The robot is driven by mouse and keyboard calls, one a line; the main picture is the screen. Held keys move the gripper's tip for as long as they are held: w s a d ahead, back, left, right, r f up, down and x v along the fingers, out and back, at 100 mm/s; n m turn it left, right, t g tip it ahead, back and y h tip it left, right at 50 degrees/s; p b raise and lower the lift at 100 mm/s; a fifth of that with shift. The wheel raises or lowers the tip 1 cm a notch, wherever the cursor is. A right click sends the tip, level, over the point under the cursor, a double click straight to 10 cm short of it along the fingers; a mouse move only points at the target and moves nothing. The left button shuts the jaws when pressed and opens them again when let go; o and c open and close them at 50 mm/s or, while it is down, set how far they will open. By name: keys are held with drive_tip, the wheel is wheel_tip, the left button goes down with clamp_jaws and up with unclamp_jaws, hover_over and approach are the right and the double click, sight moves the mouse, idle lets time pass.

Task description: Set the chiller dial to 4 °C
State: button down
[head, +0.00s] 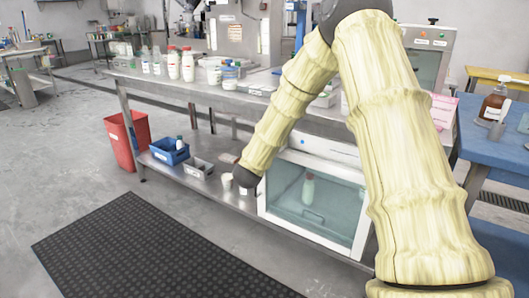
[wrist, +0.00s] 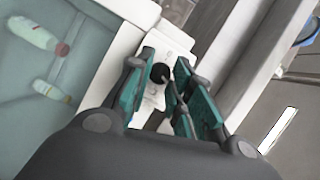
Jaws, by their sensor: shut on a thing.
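The chiller (head: 268,205) is a white cabinet with a clear glass front on the low shelf under the steel bench. A white bottle (head: 308,190) shows behind its glass. In the wrist view the chiller's white frame (wrist: 118,48) lies left of my gripper (wrist: 164,70). The small black dial (wrist: 160,74) sits between my teal finger pads, and my gripper is shut on it. A white plate (wrist: 148,105) with small markings shows around the dial. The markings are too small to read, so I cannot tell the setting. In the head view my arm hides the dial and gripper.
A red bin (head: 128,138) is on the floor. Bottles (head: 188,66) stand on the bench above. The floor around the black mat (head: 150,250) is clear.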

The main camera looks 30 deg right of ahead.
drive_tip(key=shift+f+m+t+b, duration=0.15)
drive_tip(key=shift+m+t+b, duration=0.2)
drive_tip(key=shift+m, duration=0.15)
idle(0.3)
drive_tip(key=c, duration=1.3)
unclamp_jaws()
drive_tip(key=shift+o, duration=0.2)
drive_tip(key=shift+a, duration=0.1)
drive_tip(key=v, duration=1.2)
drive_tip(key=shift+w, duration=0.1)
